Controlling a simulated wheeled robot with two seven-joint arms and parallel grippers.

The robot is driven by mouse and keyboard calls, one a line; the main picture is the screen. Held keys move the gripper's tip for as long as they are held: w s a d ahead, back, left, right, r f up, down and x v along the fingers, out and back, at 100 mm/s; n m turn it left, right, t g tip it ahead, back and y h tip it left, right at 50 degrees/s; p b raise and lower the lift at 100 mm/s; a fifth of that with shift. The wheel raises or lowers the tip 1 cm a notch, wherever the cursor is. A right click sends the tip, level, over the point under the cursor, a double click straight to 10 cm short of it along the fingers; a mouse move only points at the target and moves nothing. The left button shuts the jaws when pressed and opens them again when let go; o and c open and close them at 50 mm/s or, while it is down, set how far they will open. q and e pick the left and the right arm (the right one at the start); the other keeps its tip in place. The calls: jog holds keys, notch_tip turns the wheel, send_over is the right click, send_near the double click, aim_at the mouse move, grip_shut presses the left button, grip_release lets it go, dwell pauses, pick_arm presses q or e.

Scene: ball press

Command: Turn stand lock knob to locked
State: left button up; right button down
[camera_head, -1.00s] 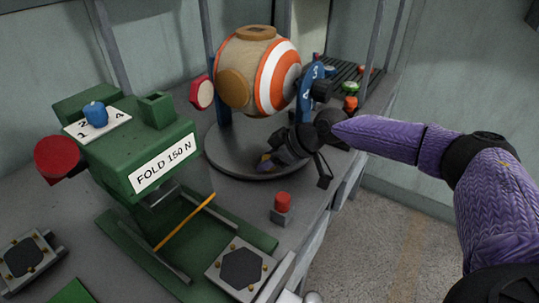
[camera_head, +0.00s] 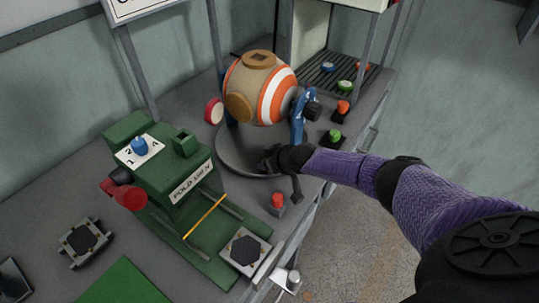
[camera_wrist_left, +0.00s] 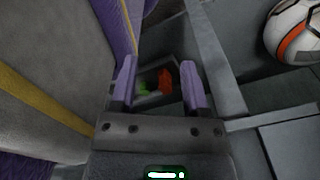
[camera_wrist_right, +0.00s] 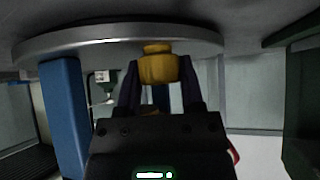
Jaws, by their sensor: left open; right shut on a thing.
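The ball (camera_head: 260,90), tan with orange and white bands, is held between blue posts on a grey round stand (camera_head: 228,148). The yellow knob (camera_wrist_right: 158,66) shows in the right wrist view below the stand's disc. My right gripper (camera_wrist_right: 158,82) is shut on it, one finger on each side. In the head view my right gripper (camera_head: 268,162) is at the disc's front right edge and hides the knob there. No lock marking is readable. My left gripper (camera_wrist_left: 160,82) is open and empty in the left wrist view; it is out of the head view.
A green press (camera_head: 165,165) with a red knob (camera_head: 130,196) stands left of the stand. A red button (camera_head: 278,200) is close in front of my right gripper. Green (camera_head: 335,135) and orange (camera_head: 343,107) buttons are right of the stand. A ribbed tray (camera_head: 325,70) lies behind.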

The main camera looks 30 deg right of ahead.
dwell(0.3)
jog(key=shift+c, duration=1.1)
grip_release()
jog(key=shift+r, duration=0.1)
jog(key=p+v, duration=0.8)
jog(key=v, duration=0.1)
jog(key=shift+s+r, duration=0.3)
